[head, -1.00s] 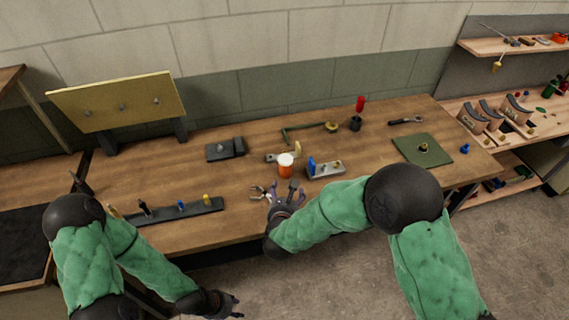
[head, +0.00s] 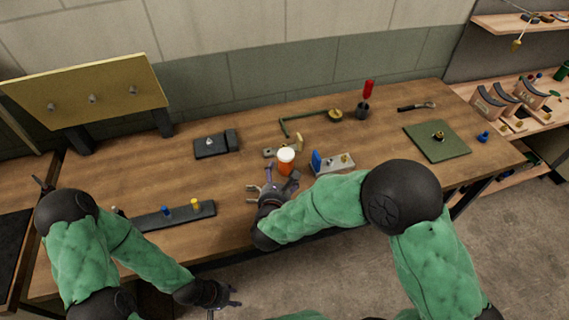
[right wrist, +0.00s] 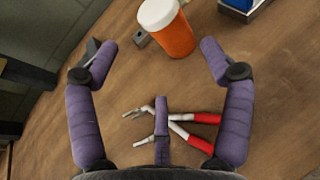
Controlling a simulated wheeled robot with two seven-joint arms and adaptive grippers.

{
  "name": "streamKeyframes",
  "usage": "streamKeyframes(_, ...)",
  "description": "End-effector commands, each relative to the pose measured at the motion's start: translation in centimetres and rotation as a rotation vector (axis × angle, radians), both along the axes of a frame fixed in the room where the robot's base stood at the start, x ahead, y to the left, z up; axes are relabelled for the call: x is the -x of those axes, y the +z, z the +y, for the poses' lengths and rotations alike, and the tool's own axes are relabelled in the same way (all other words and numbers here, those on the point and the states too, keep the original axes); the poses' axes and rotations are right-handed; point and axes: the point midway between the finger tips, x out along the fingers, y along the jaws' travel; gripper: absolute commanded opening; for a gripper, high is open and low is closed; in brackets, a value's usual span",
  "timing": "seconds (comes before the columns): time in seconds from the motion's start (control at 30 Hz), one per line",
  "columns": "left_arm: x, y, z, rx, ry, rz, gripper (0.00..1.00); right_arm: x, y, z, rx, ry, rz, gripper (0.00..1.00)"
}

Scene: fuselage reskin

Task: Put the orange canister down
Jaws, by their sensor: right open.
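The orange canister (head: 286,163) has a white lid and stands upright on the workbench (head: 330,217). In the right wrist view the canister (right wrist: 172,36) is beyond my right gripper, apart from its fingers. My right gripper (right wrist: 158,62) is open and empty, its purple fingers spread wide. In the head view my right gripper (head: 270,178) is at the bench's front part, just in front and to the left of the canister. My left gripper (head: 234,294) hangs low in front of the bench, away from the canister; its finger opening is too small to tell.
Red-handled pliers (right wrist: 185,125) lie under my right gripper. A small tray with a blue item (head: 333,162) stands right of the canister. A black rack (head: 174,216), a dark block (head: 215,144) and a green mat (head: 437,141) lie on the bench. A yellow panel (head: 90,96) stands back left.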

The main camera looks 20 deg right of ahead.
Motion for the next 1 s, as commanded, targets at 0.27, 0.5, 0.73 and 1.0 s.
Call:
streamKeyframes(0.27, 0.0, -1.5, 0.0, 0.000, 0.000, 0.000, 0.40, -1.7, -1.7, -0.7, -0.001, -0.004, 0.001, 0.81)
streamKeyframes(0.5, 0.0, -2.0, 0.0, 0.000, 0.000, 0.000, 0.40, -4.5, -2.7, -1.7, -0.001, -0.001, 0.001, 0.81)
streamKeyframes(0.73, 0.0, -2.4, 0.0, 0.000, 0.000, 0.000, 0.40, -5.8, -3.1, -2.3, 0.000, -0.001, 0.000, 0.81)
streamKeyframes(1.0, 0.0, -3.4, 0.0, 0.000, 0.000, 0.000, 0.40, -9.0, -4.2, -3.6, 0.000, -0.001, 0.001, 0.81)
